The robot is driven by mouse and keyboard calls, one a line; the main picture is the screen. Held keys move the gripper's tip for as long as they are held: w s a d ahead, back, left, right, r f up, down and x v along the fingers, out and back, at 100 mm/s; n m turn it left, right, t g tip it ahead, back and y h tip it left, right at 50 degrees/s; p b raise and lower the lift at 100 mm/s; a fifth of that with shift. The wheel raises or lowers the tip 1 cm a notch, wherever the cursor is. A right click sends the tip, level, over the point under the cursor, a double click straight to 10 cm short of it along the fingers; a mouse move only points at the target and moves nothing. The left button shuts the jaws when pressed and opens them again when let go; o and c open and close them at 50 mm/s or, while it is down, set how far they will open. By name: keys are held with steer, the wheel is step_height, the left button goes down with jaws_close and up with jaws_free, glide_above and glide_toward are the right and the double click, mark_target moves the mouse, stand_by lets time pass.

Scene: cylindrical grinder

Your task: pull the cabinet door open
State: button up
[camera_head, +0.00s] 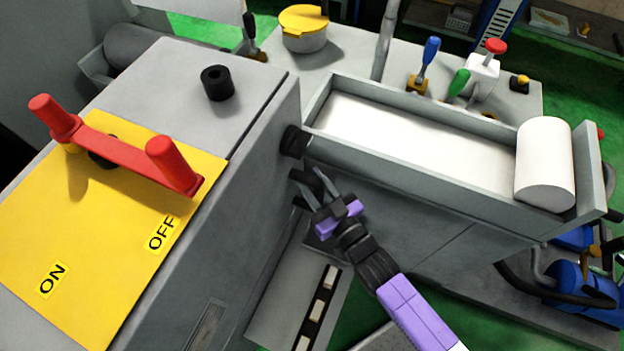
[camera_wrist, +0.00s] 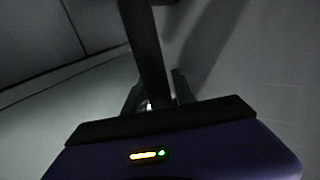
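The grey cabinet (camera_head: 245,185) stands at the left, with a yellow panel on top. A dark handle bar (camera_head: 303,177) shows beside its right end in the head view, partly hidden by my gripper. In the wrist view, a dark bar (camera_wrist: 146,48) runs down from the top between the fingers. My gripper (camera_head: 317,186) is at this bar, its two fingers apart, one on each side. A gap shows beside the bar; contact is unclear. The door's outline and whether it stands ajar cannot be told.
A red double-knob switch (camera_head: 125,155) sits on the yellow panel (camera_head: 60,225), marked ON and OFF. A black knob (camera_head: 294,142) is just above my gripper. A grey trough (camera_head: 410,165) with a white roller (camera_head: 544,165) lies to the right. Green floor shows below.

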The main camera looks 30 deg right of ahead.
jaws_close()
stand_by(1.4)
